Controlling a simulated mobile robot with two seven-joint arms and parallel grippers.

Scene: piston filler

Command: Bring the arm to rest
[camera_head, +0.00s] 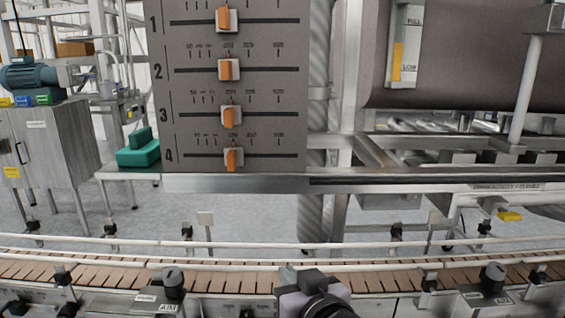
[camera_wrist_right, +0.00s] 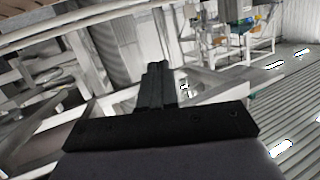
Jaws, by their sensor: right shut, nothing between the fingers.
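My right gripper (camera_head: 313,280) shows at the bottom middle of the head view, low in front of the conveyor, with part of my arm around it. In the right wrist view its black fingers (camera_wrist_right: 155,85) are together and hold nothing. The fingers stand clear of any object that I can make out. My left gripper is in neither view.
A grey panel (camera_head: 188,95) with orange sliders on numbered scales stands ahead. A conveyor (camera_head: 220,282) with guide rails runs across below it. A green block (camera_head: 138,158) sits at the left, near a metal cabinet (camera_head: 70,140). The wrist view shows open floor (camera_wrist_right: 285,110) at right.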

